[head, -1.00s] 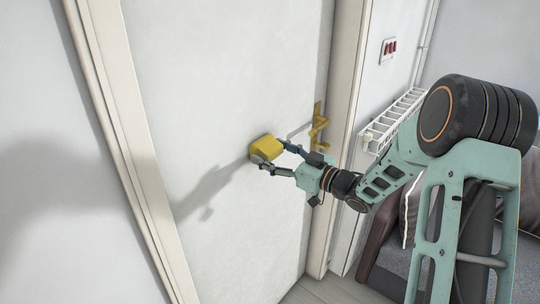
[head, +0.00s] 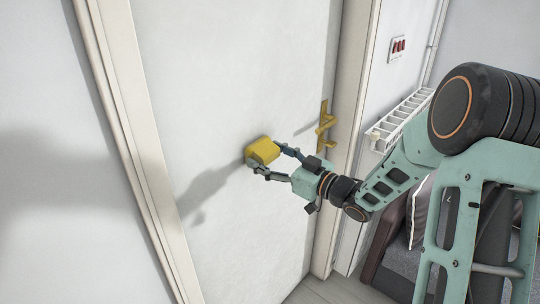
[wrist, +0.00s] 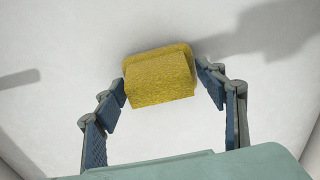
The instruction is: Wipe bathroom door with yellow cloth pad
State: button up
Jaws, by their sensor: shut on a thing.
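The yellow cloth pad (head: 263,151) is a thick block held between the fingers of my gripper (head: 270,163). In the wrist view the pad (wrist: 160,76) sits between the two blue-padded fingertips of my gripper (wrist: 165,88). The pad's far side is against or very close to the white door (head: 225,90); exact contact is hard to tell. The door appears shut in its frame, with a brass handle (head: 325,125) to the right of the pad.
A white radiator (head: 400,118) is on the wall right of the door, below a red switch panel (head: 398,45). A dark sofa with a cushion (head: 420,205) stands at lower right. The door surface left of and above the pad is clear.

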jog(key=shift+v, duration=2.8)
jog(key=shift+w, duration=0.1)
jog(key=shift+v, duration=1.55)
